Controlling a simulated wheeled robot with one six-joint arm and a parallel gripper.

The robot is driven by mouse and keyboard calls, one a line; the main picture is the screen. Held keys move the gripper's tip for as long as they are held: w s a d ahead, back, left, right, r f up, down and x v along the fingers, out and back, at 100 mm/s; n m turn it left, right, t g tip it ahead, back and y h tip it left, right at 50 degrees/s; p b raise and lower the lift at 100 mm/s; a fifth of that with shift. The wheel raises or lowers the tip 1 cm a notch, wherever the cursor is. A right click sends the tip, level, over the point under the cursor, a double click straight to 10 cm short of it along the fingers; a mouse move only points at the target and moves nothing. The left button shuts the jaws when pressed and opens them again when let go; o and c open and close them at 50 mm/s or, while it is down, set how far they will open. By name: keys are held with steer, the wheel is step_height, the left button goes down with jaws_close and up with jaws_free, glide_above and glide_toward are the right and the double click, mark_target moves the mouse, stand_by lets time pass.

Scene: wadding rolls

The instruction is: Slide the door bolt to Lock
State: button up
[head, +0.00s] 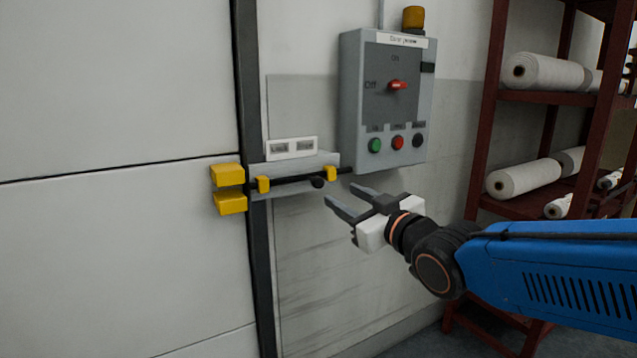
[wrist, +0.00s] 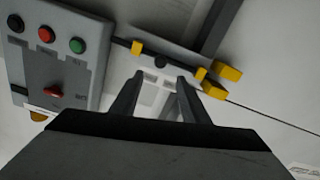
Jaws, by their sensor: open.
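The door bolt is a dark rod with a round black knob (head: 318,182) on a grey plate (head: 294,171). The knob sits close to the right one of two yellow guides, and the rod sticks out past the plate's right end. Two yellow keeper blocks (head: 229,189) are on the door to the left. A white label plate (head: 291,148) with two words is above the bolt. My gripper (head: 342,194) is open and empty, just right of and below the knob. In the wrist view the knob (wrist: 160,58) lies beyond the fingertips, apart from them.
A grey control box (head: 392,100) with a red rotary switch and buttons hangs above right of the bolt. A dark red rack (head: 482,125) with white wadding rolls (head: 545,72) stands at the right. The wall below the bolt is clear.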

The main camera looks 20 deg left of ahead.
mark_target(320, 183)
steer(key=x, duration=1.2)
steer(key=shift+w+a, duration=0.25)
steer(key=shift+w, duration=0.05)
jaws_close()
